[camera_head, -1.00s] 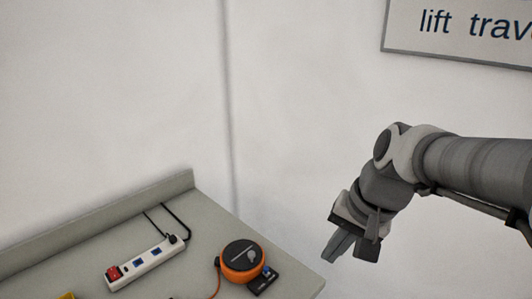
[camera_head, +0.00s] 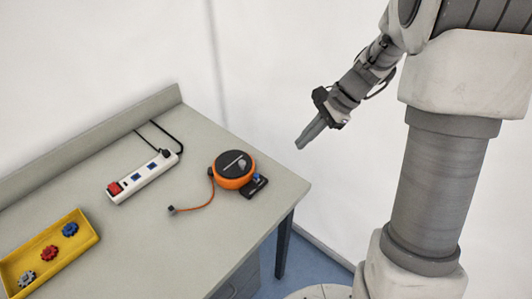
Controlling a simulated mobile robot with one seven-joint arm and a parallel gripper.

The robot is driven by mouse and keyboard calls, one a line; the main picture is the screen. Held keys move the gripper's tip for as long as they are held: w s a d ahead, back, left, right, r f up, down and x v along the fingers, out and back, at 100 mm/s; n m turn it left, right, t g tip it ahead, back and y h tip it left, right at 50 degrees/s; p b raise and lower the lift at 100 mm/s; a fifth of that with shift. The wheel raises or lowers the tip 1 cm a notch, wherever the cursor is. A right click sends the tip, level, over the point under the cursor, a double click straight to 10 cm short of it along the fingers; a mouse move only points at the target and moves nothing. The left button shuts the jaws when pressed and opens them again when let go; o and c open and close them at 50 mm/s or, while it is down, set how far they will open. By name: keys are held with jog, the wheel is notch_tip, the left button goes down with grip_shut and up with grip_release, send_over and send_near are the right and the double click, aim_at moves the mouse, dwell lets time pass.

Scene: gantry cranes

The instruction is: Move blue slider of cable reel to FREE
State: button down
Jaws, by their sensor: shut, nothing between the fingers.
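The cable reel (camera_head: 233,171) is an orange and black round case on the table, near its right corner. An orange cable runs from its left side to a dark plug (camera_head: 172,209) lying on the table. The blue slider (camera_head: 257,177) is a small blue piece on a dark plate (camera_head: 255,187) at the reel's lower right. Its exact setting and any lettering are too small to read. My gripper (camera_head: 300,146) is shut and empty, pointing down and left. It is in the air to the upper right of the reel, apart from it.
A white power strip (camera_head: 150,175) with a red switch lies left of the reel. A yellow tray (camera_head: 85,216) with a blue, a red and a grey gear stands at the lower left. The table (camera_head: 180,262) has a raised back edge; its front middle is clear.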

jog(key=w+d+f+m+y+p, duration=0.1)
jog(key=w+f+m, duration=0.3)
jog(key=f, duration=0.3)
jog(key=shift+w+d, duration=0.2)
jog(key=shift+d, duration=0.05)
jog(key=shift+f, duration=0.1)
send_near(258, 179)
jog(key=shift+d+f+p, duration=0.15)
jog(key=shift+d+f, duration=0.2)
jog(key=shift+f, duration=0.2)
jog(key=shift+d+f+p, duration=0.15)
jog(key=shift+d+f, duration=0.15)
jog(key=shift+f, duration=0.3)
jog(key=a, duration=0.1)
jog(key=a+f, duration=0.1)
jog(key=a, duration=0.1)
jog(key=shift+a+f+p, duration=0.1)
jog(key=shift+a+p, duration=0.1)
jog(key=shift+p, duration=0.1)
jog(key=shift+a+f, duration=0.2)
jog(key=shift+a, duration=0.25)
